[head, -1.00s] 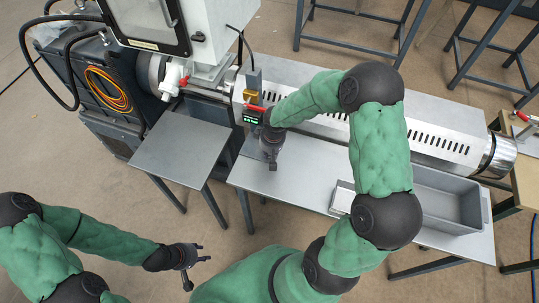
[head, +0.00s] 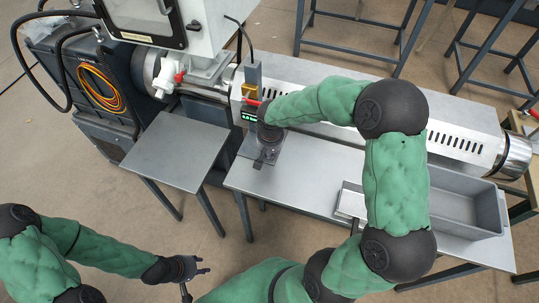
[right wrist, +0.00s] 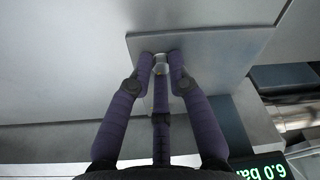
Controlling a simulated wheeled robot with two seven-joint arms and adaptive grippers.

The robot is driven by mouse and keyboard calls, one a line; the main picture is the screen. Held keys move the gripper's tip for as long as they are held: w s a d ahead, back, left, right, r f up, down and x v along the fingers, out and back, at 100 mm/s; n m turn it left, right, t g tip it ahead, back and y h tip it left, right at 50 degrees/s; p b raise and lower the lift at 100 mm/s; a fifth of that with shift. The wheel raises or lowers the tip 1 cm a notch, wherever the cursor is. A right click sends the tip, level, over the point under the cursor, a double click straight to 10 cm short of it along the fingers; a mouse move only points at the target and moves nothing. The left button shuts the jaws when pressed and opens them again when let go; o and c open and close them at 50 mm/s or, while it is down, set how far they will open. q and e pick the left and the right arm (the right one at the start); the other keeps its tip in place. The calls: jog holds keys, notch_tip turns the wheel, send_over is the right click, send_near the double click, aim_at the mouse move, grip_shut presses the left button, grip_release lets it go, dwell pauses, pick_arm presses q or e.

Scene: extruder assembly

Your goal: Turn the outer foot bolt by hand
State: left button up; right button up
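The outer foot bolt (right wrist: 160,67) is a small bright metal head on a flat grey foot plate (right wrist: 215,55) in the right wrist view. The three purple-grey fingers of my right gripper (right wrist: 161,62) have their tips close around it, seemingly touching its sides. In the head view my right gripper (head: 264,158) points down over the foot plate (head: 246,148), below the green display of the machine, and hides the bolt. My left gripper (head: 196,273) is empty at the lower left, its fingers spread apart, away from the machine.
The long extruder barrel cover (head: 440,140) runs behind my right arm. A grey tray (head: 465,230) and a small pale block (head: 350,200) are on the table (head: 310,190) at right. A bare side table (head: 175,150) stands at left. A display (right wrist: 264,171) is close to the right gripper.

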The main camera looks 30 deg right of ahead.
jog(key=shift+o, duration=0.7)
jog(key=shift+s+d+f, duration=0.1)
jog(key=shift+s+d, duration=0.05)
jog(key=shift+s, duration=0.05)
jog(key=shift+d, duration=0.1)
jog(key=shift+w, duration=0.15)
jog(key=shift+r+p, duration=0.55)
jog(key=shift+r, duration=0.2)
jog(key=shift+r+p, duration=1.6)
jog(key=shift+r, duration=0.8)
jog(key=shift+w, duration=0.1)
notch_tip(320, 180, up, 8)
jog(key=s, duration=0.1)
jog(key=shift+s+a, duration=0.15)
jog(key=shift+a, duration=0.2)
jog(key=shift+f, duration=0.1)
